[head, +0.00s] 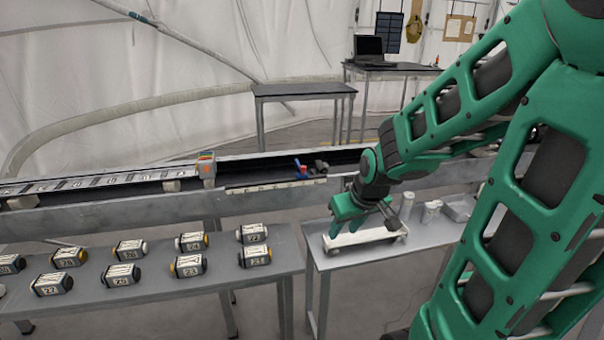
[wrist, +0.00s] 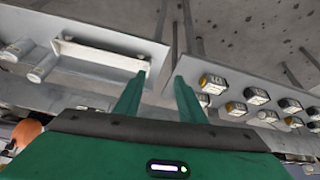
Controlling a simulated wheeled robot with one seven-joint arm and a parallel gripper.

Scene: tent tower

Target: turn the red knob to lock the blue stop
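The blue stop (head: 301,173) sits on the long rail in the middle of the head view. A small red knob (head: 297,163) shows at its upper left, and a dark cylinder stands just right of it. My gripper (head: 346,214) is lower and to the right of the stop, apart from it, over the small side table. In the wrist view my gripper (wrist: 160,82) has its two green fingers spread with nothing between them. I cannot make out the stop or the knob in the wrist view.
A white bar with end posts (head: 366,238) lies on the side table (head: 322,262), close under my gripper. White cylinders (head: 432,211) stand to its right. Several numbered blocks (head: 121,274) cover the left table. An orange-topped grey device (head: 207,168) stands on the rail.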

